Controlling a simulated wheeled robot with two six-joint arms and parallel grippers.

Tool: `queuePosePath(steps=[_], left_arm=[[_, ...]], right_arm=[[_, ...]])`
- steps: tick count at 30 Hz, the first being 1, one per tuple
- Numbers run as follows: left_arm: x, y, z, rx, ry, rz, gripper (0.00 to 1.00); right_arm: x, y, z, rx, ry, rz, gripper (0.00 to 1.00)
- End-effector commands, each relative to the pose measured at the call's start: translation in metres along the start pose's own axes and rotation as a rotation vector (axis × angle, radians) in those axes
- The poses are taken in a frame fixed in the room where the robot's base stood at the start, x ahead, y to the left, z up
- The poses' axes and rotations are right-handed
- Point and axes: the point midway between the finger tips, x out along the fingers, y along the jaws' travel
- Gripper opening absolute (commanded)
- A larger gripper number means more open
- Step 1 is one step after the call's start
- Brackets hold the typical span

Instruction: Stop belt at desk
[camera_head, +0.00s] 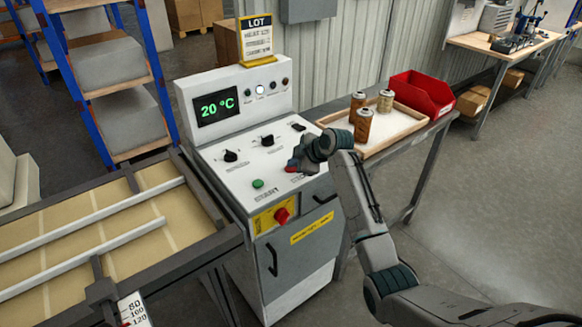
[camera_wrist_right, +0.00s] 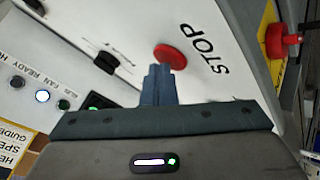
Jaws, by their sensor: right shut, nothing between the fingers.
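The control desk (camera_head: 238,152) stands in the middle of the head view, with a display reading 20 °C (camera_head: 216,107). The red STOP button (camera_wrist_right: 170,56) lies just past my right fingertips in the right wrist view; whether they touch it I cannot tell. My right gripper (camera_head: 294,166) is shut and empty, over the right part of the desk's sloped panel; it also shows in the right wrist view (camera_wrist_right: 158,72). A green START button (camera_head: 257,184) sits to its left. The belt (camera_head: 90,225) runs in from the left. My left gripper is not in view.
A red emergency knob on a yellow plate (camera_head: 282,215) is on the desk's front. A tray (camera_head: 392,142) with several cartridges (camera_head: 363,124) and a red bin (camera_head: 421,92) are on the bench at right. Black knobs (camera_head: 267,140) stand on the panel. Floor at right is clear.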

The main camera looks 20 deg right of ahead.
Motion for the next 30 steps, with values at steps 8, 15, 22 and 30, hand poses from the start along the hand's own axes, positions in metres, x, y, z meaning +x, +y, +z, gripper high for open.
queuePosePath(steps=[8,15,22,30], left_arm=[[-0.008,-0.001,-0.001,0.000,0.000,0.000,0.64],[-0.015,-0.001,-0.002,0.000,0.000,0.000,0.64],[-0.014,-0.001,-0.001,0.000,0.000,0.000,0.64],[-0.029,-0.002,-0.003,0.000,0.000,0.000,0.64]], right_arm=[[-0.006,0.004,-0.004,0.001,-0.001,-0.002,0.00],[-0.012,0.009,-0.008,0.001,-0.001,-0.002,0.00],[-0.011,0.008,-0.008,0.000,-0.001,-0.001,0.00],[-0.023,0.017,-0.017,0.000,0.000,0.000,0.00]])
